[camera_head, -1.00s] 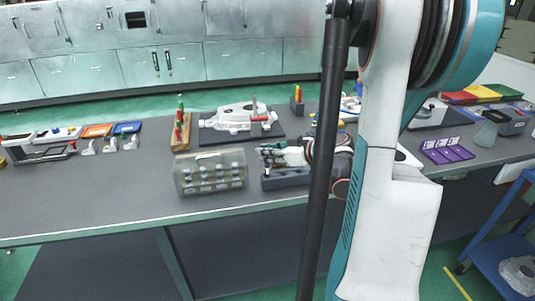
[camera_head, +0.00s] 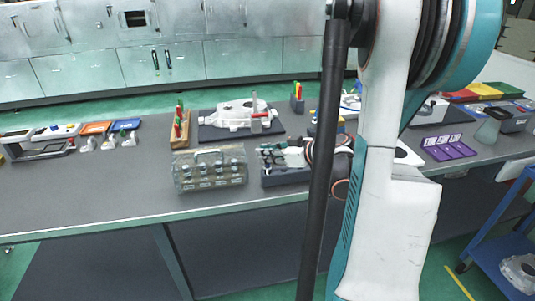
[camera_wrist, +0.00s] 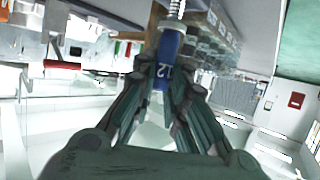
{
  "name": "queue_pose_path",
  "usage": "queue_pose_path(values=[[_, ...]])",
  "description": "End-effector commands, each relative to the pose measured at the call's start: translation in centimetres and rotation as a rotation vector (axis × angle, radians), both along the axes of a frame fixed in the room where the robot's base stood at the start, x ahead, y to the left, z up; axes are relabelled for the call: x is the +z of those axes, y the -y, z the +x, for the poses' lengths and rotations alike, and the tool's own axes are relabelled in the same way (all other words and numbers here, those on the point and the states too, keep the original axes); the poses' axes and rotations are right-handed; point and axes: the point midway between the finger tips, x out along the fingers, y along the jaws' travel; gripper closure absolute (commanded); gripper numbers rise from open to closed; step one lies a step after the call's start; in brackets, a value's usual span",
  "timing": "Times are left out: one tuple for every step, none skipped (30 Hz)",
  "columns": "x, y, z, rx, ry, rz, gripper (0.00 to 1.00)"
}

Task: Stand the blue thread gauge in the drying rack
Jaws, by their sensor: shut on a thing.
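The blue thread gauge (camera_wrist: 168,55) is in my gripper in the wrist view. Its blue handle bears a white "12", and a silvery threaded end points up in the picture. My gripper (camera_wrist: 163,85) is shut on the handle, with a finger on each side. In the head view my gripper (camera_head: 268,153) is low over a dark block (camera_head: 285,177) near the bench's front; the gauge is too small to make out there. I cannot tell for sure which holder is the drying rack. A clear, labelled rack-like box (camera_head: 210,181) stands just left of the gripper.
A wooden stand (camera_head: 177,143) with red and green handled gauges is behind the clear box. A white casting (camera_head: 238,115) lies on a dark plate behind my gripper. A purple tray (camera_head: 447,148) is at the right. The bench's front left is clear.

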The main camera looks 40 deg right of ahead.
Motion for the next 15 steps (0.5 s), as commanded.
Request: queue_pose_path(values=[[-0.21, 0.0, 0.0, 0.0, 0.0, 0.0, 1.0], [-0.27, 0.0, 0.01, 0.0, 0.0, 0.0, 1.0], [-0.32, 0.01, 0.01, 0.0, 0.0, 0.0, 1.0], [-0.36, 0.02, 0.02, 0.0, 0.0, 0.0, 1.0], [-0.42, 0.03, 0.02, 0.0, 0.0, 0.0, 1.0], [-0.51, 0.03, 0.03, 0.0, 0.0, 0.0, 1.0], [-0.57, 0.04, 0.03, 0.0, 0.0, 0.0, 1.0], [-0.64, 0.04, 0.03, 0.0, 0.0, 0.0, 1.0], [-0.73, 0.04, 0.03, 0.0, 0.0, 0.0, 1.0], [-0.8, 0.04, 0.02, 0.0, 0.0, 0.0, 1.0], [-0.87, 0.03, 0.02, 0.0, 0.0, 0.0, 1.0], [-0.96, 0.03, 0.02, 0.0, 0.0, 0.0, 1.0], [-1.03, 0.02, 0.01, 0.0, 0.0, 0.0, 1.0], [-1.09, 0.01, 0.0, 0.0, 0.0, 0.0, 1.0], [-1.18, 0.01, 0.01, 0.0, 0.0, 0.0, 1.0]])
